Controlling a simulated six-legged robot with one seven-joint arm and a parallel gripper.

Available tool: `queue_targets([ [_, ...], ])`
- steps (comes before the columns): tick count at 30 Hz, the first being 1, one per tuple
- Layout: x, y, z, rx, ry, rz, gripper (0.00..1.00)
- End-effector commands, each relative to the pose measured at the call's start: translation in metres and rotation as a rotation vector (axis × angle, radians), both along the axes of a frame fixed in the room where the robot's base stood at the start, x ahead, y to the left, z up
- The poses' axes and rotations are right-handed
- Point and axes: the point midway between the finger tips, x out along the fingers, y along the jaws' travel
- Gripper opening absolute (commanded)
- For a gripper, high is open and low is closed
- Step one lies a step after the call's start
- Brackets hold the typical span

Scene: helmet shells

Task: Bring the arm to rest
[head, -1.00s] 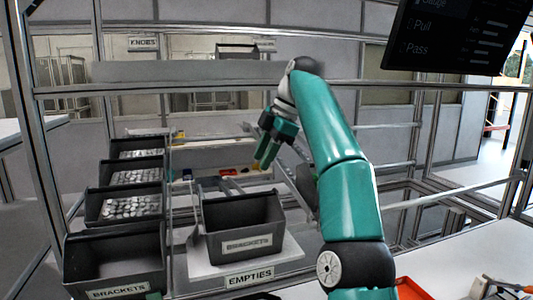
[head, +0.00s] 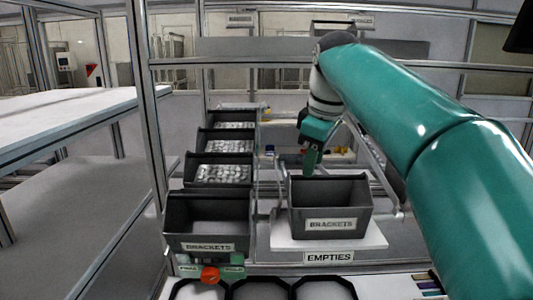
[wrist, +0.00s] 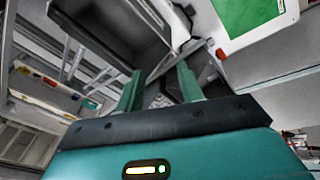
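My gripper (head: 312,160) hangs from my teal arm in the head view, fingers pointing down, just behind and above the dark bin labelled BRACKETS (head: 330,225) on the white EMPTIES shelf (head: 375,238). In the wrist view my gripper (wrist: 158,88) shows two green fingers standing apart with nothing between them. A dark bin (wrist: 110,30) lies beyond the fingertips there. The arm is raised and bent, reaching out over the rack.
On the left, a front bin labelled BRACKETS (head: 207,220) stands before several bins of small metal parts (head: 223,172). A red button (head: 210,274) is below. Metal rack posts (head: 148,110) surround the arm. A white-topped table (head: 70,115) is at far left.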

Motion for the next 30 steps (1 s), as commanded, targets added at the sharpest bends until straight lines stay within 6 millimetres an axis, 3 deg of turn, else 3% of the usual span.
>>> queue_targets([
  [4, -0.036, 0.002, -0.021, -0.008, -0.023, -0.157, 0.37],
  [11, -0.091, -0.010, -0.065, 0.027, -0.071, -0.408, 0.37],
  [17, -0.143, -0.029, -0.114, 0.098, -0.114, -0.625, 0.37],
  [24, -0.204, -0.051, -0.186, 0.227, -0.148, -0.868, 0.37],
  [30, -0.234, -0.058, -0.230, 0.311, -0.154, -0.988, 0.37],
])
